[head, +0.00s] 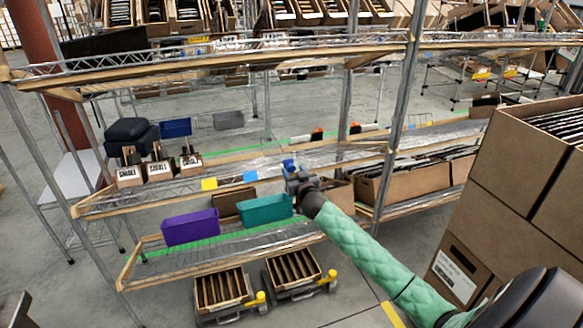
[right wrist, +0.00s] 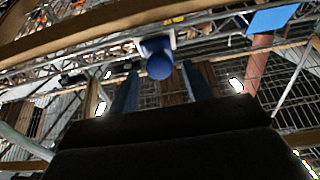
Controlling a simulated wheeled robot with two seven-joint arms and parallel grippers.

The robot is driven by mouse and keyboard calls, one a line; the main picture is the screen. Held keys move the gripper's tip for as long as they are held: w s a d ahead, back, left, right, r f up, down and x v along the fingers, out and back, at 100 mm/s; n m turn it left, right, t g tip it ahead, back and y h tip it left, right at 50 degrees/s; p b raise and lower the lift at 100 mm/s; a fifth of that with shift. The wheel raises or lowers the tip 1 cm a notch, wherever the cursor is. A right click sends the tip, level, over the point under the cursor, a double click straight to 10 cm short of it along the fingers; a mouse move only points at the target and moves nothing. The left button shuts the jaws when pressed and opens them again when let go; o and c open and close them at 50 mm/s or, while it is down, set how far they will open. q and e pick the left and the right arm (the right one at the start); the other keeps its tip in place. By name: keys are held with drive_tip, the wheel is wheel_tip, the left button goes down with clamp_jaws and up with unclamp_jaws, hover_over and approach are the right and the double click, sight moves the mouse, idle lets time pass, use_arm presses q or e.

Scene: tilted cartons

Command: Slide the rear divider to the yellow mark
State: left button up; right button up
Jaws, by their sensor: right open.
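A yellow mark (head: 209,184) sits on the front edge of the middle shelf, left of a blue mark (head: 250,176). A blue knob (head: 289,164) shows at my right gripper (head: 296,178) in the head view. In the right wrist view the round blue knob (right wrist: 160,62) lies ahead, between the lines of the two open fingers of my right gripper (right wrist: 160,90). I cannot tell whether they touch it. The divider itself is not clear; the knob may belong to it. My left gripper is not in view.
Below stand a purple bin (head: 190,227) and a teal bin (head: 265,209). Labelled cartons (head: 160,170) stand at the middle shelf's left. A shelf upright (head: 394,130) rises right of my gripper. Stacked large cartons (head: 515,190) fill the right side.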

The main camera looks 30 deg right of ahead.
sight(292, 168)
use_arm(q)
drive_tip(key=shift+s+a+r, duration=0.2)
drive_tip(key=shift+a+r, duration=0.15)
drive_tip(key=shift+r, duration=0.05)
use_arm(e)
drive_tip(key=shift+x, duration=1.65)
